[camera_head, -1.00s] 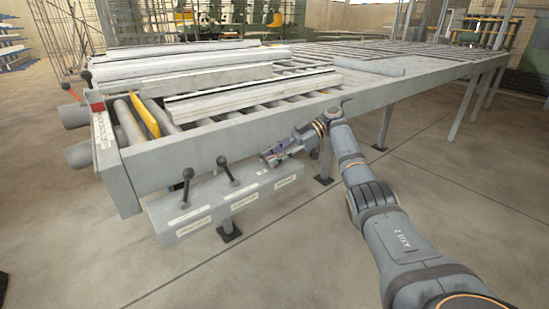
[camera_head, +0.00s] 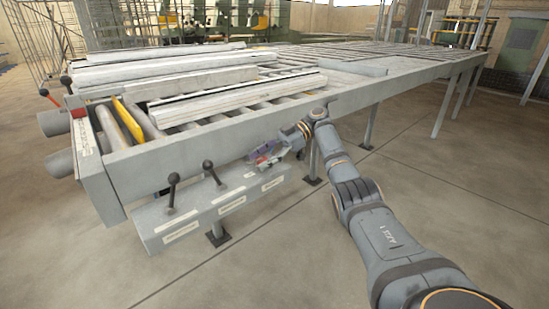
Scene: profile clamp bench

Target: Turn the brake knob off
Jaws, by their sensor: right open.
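A grey control box (camera_head: 190,212) hangs along the front side of the roller bench. Two black ball-topped levers (camera_head: 173,179) and (camera_head: 208,165) stand on its left and middle parts. White label strips lie on its top and front, too small to read, so I cannot tell which control is the brake knob. My right gripper (camera_head: 264,160) is open over the box's right part, to the right of both levers and apart from them. It hides whatever control stands there; a small red patch shows at its fingers. My left gripper is out of view.
The roller bench (camera_head: 150,168) carries long pale profiles (camera_head: 230,101) just above the box. The floor in front is clear. Bench legs stand behind my right arm.

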